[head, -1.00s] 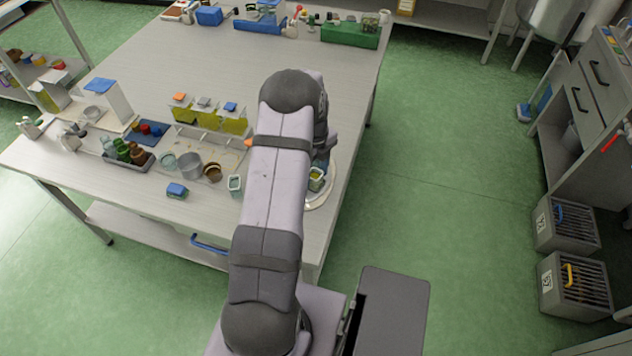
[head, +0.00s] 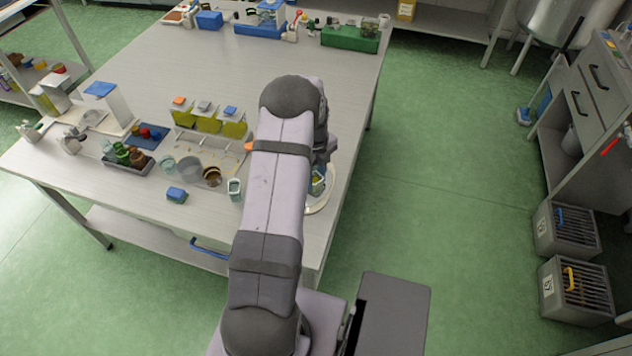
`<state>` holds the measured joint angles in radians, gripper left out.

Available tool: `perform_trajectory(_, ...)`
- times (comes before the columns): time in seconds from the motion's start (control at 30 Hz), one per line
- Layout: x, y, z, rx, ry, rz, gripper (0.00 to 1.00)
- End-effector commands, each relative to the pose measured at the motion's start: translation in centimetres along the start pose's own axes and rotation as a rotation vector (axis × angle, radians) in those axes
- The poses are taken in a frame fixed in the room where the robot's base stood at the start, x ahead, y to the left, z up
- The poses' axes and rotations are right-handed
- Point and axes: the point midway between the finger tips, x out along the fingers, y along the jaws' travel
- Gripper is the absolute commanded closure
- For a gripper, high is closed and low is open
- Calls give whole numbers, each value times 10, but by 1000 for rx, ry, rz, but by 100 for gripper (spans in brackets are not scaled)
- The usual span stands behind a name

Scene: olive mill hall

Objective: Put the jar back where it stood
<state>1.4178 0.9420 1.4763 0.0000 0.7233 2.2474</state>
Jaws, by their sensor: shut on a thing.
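A small square clear jar (head: 318,184) with yellow-green content shows just right of my arm, at the right edge of the bench. My gripper (head: 321,171) is mostly hidden behind my arm and is shut on this jar. The jar is over a round pale plate (head: 327,197); I cannot tell whether it touches it. A similar open square jar (head: 234,189) stands left of my arm. A blue lid-like block (head: 176,195) lies further left. Several jars of yellow-green oil (head: 206,122) with orange, grey and blue lids stand in a row behind.
Round cups (head: 188,168) stand on a beige tray (head: 222,157) left of my arm. A dark rack (head: 128,163) holds green and brown bottles. A green case (head: 350,38) sits at the far edge. The middle of the bench (head: 210,70) is clear.

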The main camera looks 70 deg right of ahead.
Motion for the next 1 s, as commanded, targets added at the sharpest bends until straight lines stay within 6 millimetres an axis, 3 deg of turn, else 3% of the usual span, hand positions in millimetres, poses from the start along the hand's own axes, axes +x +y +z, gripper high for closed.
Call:
perform_trajectory(0.37, -4, 0, 0, 0, -1, -1, 91)
perform_trajectory(1.0, -49, 0, 0, 0, -1, -1, 91)
